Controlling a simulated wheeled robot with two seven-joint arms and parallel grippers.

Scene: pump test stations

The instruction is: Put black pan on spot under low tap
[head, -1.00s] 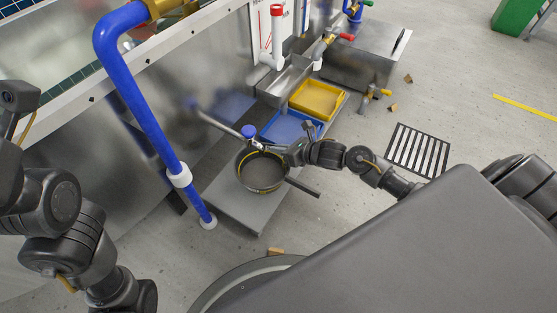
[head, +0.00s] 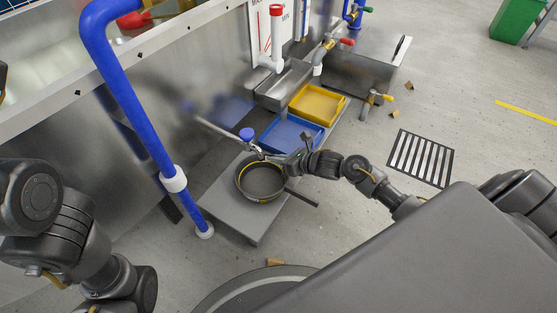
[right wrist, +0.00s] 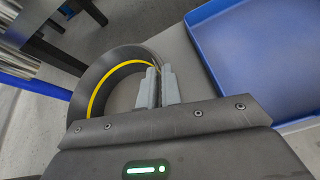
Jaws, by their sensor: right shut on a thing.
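The black pan (head: 258,184), with a yellow line around its inside, is over the grey platform (head: 228,208). Its dark handle points to the lower right. I cannot tell whether its base touches the platform. My right gripper (head: 262,156) is shut on the pan's far rim; the right wrist view shows both fingers (right wrist: 157,87) closed on the wall of the pan (right wrist: 97,80). A low tap with a blue knob (head: 247,134) stands just behind the pan, at the end of a grey pipe. No marked spot shows on the platform. My left gripper is out of view.
A blue tray (head: 291,134) and a yellow tray (head: 318,104) lie behind and right of the pan. A blue upright pipe (head: 140,120) stands left of the platform. A floor grate (head: 420,158) is at the right. Open floor lies right of the platform.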

